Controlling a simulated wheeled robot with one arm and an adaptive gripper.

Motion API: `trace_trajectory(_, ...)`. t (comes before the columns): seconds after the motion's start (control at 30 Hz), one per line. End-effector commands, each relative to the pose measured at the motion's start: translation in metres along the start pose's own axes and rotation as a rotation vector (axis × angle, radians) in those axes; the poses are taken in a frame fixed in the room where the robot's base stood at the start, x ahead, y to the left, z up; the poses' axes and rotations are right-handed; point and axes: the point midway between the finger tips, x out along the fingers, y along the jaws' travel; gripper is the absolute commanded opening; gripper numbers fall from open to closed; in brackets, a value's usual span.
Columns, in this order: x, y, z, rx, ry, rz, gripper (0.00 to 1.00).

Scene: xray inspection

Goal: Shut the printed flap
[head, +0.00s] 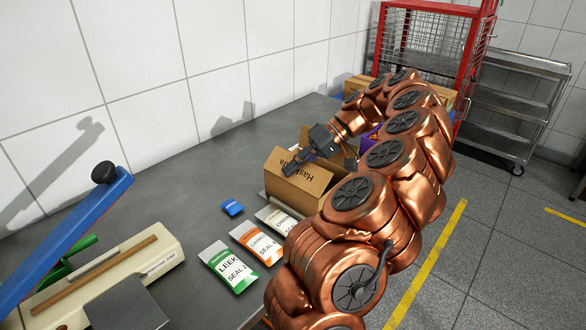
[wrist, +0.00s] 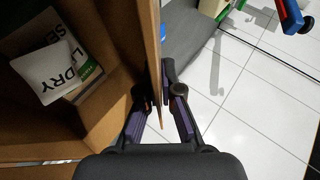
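The open cardboard box (head: 293,190) stands on the grey table. Its printed flap (head: 308,177), with dark lettering upside down, faces the head camera, and its brown edge (wrist: 152,40) runs down the middle of the wrist view. My gripper (head: 291,167) is at the flap's top edge. In the wrist view my gripper (wrist: 161,108) has one dark finger on each side of the flap, with space between the fingers; it looks open around the flap. Whether either finger touches the card is unclear. A white and green packet (wrist: 65,65) lies inside the box.
Several seed packets, such as the green-labelled one (head: 229,266), and a small blue item (head: 232,207) lie in front of the box. A blue-armed sealer (head: 110,275) is at the left. A red cage (head: 430,45) and metal cart (head: 515,95) stand behind at right.

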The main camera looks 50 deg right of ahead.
Motion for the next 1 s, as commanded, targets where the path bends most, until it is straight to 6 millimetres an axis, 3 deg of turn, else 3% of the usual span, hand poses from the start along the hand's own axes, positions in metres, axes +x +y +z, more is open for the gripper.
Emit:
trace_trajectory(0.63, 0.0002, 0.0015, -0.0004, 0.017, 0.0, -0.041, 0.0)
trace_trajectory(0.9, 0.0002, 0.0015, -0.0003, 0.017, 0.0, -0.041, 0.29)
trace_trajectory(1.0, 0.0002, 0.0014, -0.0002, 0.017, 0.0, -0.041, 0.29)
